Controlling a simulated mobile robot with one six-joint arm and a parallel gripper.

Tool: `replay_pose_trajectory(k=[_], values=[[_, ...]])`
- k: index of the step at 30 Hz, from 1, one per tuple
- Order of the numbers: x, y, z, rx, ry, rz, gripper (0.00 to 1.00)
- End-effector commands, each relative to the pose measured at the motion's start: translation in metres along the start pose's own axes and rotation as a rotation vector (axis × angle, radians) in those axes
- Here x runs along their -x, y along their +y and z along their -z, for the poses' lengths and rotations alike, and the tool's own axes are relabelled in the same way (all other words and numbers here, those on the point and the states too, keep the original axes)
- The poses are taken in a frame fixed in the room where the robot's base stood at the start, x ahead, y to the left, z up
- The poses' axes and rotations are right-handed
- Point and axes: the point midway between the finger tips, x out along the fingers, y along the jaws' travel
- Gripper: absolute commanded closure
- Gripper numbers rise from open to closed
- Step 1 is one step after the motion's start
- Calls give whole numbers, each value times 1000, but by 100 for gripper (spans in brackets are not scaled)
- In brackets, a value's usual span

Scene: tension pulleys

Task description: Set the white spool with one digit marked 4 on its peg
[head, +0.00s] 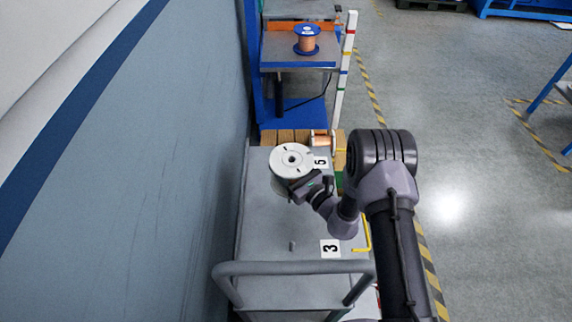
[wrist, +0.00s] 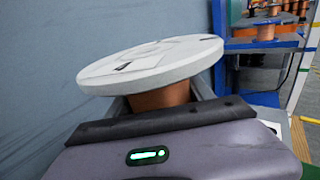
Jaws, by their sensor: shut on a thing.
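A white spool (head: 291,158) with a round flange and a central hole is held over the far part of the grey cart top (head: 262,215). In the wrist view its white flange (wrist: 150,64) looks tilted, with copper winding (wrist: 160,98) below it. Dark marks on the flange are too small to read. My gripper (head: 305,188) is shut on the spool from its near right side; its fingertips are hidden. A label 5 (head: 320,162) lies right of the spool, and a label 3 (head: 330,249) lies nearer, beside a short bare grey peg (head: 292,245). I see no label 4.
A grey push handle (head: 290,268) crosses the cart's near end. A yellow bracket (head: 365,238) stands at its right edge. A wall (head: 190,150) runs close on the left. A copper spool (head: 321,139) lies behind the cart; a blue-flanged spool (head: 306,38) stands on a bench further back.

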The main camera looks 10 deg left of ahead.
Motion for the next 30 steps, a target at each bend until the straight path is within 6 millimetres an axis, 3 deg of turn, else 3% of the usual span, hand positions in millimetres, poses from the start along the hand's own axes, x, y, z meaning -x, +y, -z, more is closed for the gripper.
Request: replay_pose_trajectory(k=[22, 30], values=[[0, 0, 26, 0, -1, 0, 100], [0, 0, 27, 0, -2, 0, 100]])
